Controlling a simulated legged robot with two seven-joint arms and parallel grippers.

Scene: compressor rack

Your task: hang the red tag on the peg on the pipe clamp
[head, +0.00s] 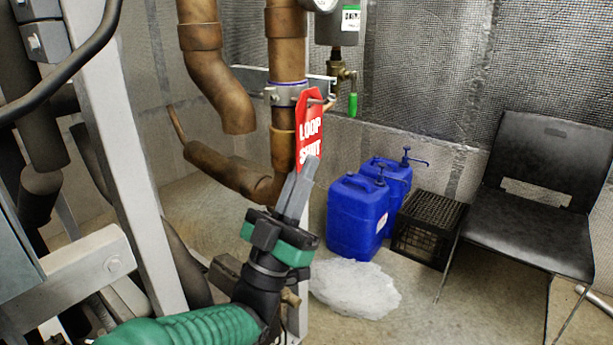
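The red tag (310,128), with white letters reading "LOOP SHUT", stands upright in front of the brown vertical pipe. The pipe clamp (285,94) is a grey band around that pipe, just behind the tag's top. A small peg (316,101) shows at the tag's top edge; I cannot tell whether it passes through the tag's hole. My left gripper (304,166) comes up from below, its two grey fingers close together at the tag's lower end. It looks shut on the tag, and the fingers hide its bottom edge. My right gripper is out of view.
A valve with a green handle (352,104) hangs right of the clamp. Blue jugs (357,217), a black crate (428,226) and a black chair (535,190) stand on the right. A white frame post (120,150) rises on the left.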

